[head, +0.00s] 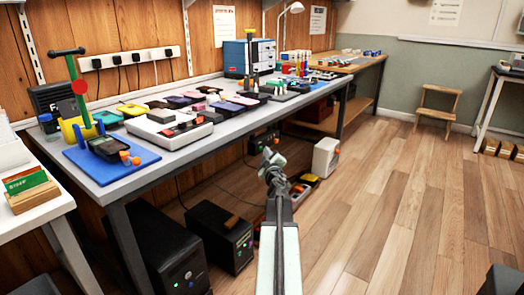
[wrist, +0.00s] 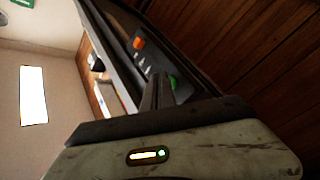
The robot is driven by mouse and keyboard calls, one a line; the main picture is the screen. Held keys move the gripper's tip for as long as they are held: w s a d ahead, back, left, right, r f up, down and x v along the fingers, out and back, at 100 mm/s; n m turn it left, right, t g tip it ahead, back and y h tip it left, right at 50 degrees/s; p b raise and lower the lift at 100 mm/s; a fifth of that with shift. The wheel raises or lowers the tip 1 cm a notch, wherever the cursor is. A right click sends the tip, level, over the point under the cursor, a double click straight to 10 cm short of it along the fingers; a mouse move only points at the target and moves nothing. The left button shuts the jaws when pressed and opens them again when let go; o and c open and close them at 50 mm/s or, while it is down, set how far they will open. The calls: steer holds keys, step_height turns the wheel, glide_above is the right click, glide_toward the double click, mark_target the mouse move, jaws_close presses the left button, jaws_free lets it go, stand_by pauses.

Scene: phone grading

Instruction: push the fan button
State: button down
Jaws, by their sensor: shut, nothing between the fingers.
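I cannot make out a fan button for certain in either view. A dark boxy unit (head: 52,100) with a slatted-looking face stands at the far left back of the bench; I cannot tell whether it is the fan. My gripper (head: 272,158) is in the air in front of the bench's front edge, apart from everything on it. In the wrist view my gripper (wrist: 160,84) has its dark fingers together with nothing between them.
The grey bench (head: 120,186) carries a blue mat (head: 85,158), several phones and a blue drawer cabinet (head: 236,57). Black computer cases (head: 220,232) and a white box (head: 326,158) stand on the floor below.

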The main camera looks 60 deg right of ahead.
steer(key=shift+w, duration=0.3)
steer(key=shift+s, duration=0.95)
steer(key=s, duration=0.6)
steer(key=shift+a, duration=0.1)
stand_by(0.4)
